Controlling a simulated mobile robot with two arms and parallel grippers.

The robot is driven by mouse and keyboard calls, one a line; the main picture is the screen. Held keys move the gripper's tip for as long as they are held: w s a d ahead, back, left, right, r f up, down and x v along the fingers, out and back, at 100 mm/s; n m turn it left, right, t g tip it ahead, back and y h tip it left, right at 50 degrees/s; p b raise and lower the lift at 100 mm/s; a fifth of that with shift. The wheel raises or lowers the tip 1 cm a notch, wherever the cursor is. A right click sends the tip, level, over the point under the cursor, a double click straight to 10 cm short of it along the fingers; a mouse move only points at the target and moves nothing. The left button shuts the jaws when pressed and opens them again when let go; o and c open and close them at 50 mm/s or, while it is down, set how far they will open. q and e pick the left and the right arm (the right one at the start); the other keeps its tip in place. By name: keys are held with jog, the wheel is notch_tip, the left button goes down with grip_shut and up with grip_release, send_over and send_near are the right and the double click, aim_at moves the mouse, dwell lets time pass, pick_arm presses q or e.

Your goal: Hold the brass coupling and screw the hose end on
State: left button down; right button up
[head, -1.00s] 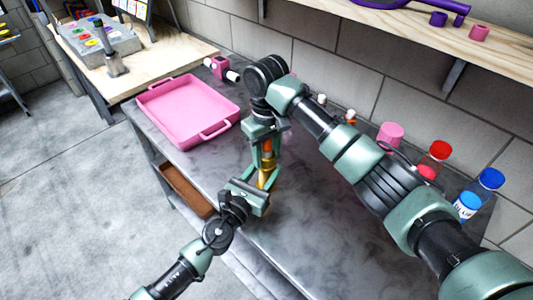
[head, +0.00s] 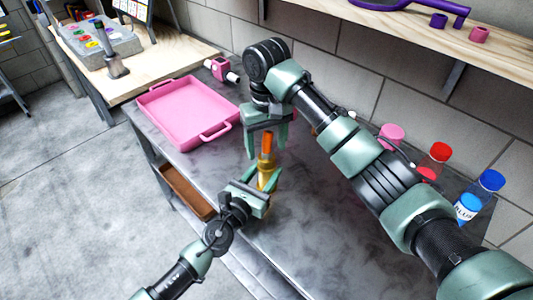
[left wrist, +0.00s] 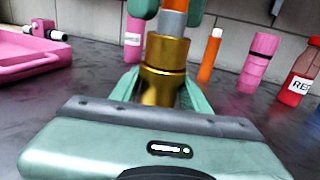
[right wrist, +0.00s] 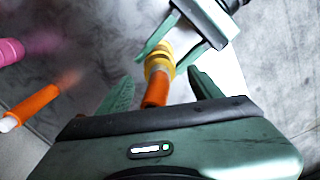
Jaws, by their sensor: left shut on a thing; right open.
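My left gripper (head: 262,188) is shut on the brass coupling (head: 267,172) and holds it upright above the bench. The coupling also shows between the fingers in the left wrist view (left wrist: 166,55). The orange hose end (head: 267,143) stands upright at the coupling's top, with a grey collar (left wrist: 173,21) just above the brass. How far it is screwed on cannot be told. My right gripper (head: 266,138) is open above the coupling, one finger on each side of the hose end. In the right wrist view the hose end (right wrist: 155,92) lies between the spread fingers, apart from both.
A pink tray (head: 150,100) lies at the bench's left. Pink (head: 391,135), red-capped (head: 436,158) and blue-capped (head: 489,183) containers stand along the wall at right. An orange stick with a white tip (left wrist: 211,55) stands behind the coupling. The bench front is clear.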

aim_at(263, 176)
notch_tip(263, 176, up, 8)
jog(key=shift+r, duration=0.1)
pick_arm(q)
jog(key=c, duration=0.6)
grip_release()
jog(key=shift+c, duration=0.2)
jog(key=shift+v, duration=3.95)
pick_arm(e)
jog(key=shift+f, duration=0.35)
